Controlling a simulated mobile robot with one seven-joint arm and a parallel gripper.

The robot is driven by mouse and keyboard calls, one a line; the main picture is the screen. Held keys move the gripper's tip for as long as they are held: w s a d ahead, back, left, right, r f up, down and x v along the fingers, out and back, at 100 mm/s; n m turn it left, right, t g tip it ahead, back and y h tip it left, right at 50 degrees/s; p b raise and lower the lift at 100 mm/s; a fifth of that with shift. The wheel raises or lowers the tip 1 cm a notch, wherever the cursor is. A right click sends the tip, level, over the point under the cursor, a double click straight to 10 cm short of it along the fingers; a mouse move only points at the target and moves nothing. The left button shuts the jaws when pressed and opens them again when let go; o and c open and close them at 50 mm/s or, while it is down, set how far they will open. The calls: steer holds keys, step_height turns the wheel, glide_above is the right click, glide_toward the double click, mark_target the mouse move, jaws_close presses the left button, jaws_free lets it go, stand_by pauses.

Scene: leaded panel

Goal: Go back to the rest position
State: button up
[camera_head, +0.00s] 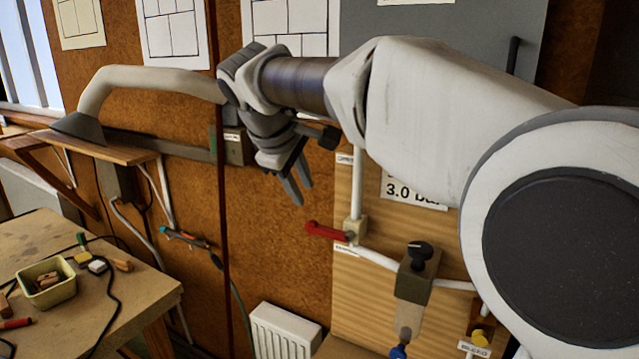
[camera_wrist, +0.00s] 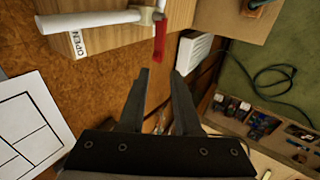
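My gripper (camera_head: 302,194) hangs in front of the brown wall in the head view, fingers pointing down. In the wrist view my gripper (camera_wrist: 161,73) has its two fingers apart, with nothing between them. A red lever (camera_head: 325,231) sits on a white pipe by the wooden panel (camera_head: 375,308), a little below and right of the fingertips in the head view. The red lever also shows beyond the fingertips in the wrist view (camera_wrist: 160,40); the fingers do not appear to touch it. A label reading "OPEN" (camera_wrist: 78,44) is beside the pipe.
A black-knobbed fitting (camera_head: 416,280) is on the panel's pipework. A white radiator (camera_head: 284,332) stands low by the wall. A workbench (camera_head: 140,285) at left holds a small tray (camera_head: 47,291), tools and a cable. A wall shelf (camera_head: 100,147) carries a grey curved duct (camera_head: 150,80).

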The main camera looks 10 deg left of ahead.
steer(key=s+d+f+m+g+b, duration=0.1)
steer(key=s+d+f+m, duration=0.25)
steer(key=s+d, duration=0.4)
steer(key=s+d+f+m+b, duration=0.15)
steer(key=s+d+m, duration=0.3)
steer(key=d, duration=0.65)
steer(key=s+d+f+m, duration=0.3)
steer(key=s+f, duration=0.2)
steer(key=s, duration=0.1)
steer(key=s+d+f+m+y+b, duration=0.1)
steer(key=s+d+f+m, duration=0.2)
steer(key=s+f, duration=0.3)
steer(key=shift+s+d+f+y, duration=0.15)
steer(key=shift+s+d+y, duration=0.25)
steer(key=shift+d, duration=0.4)
steer(key=shift+d, duration=0.15)
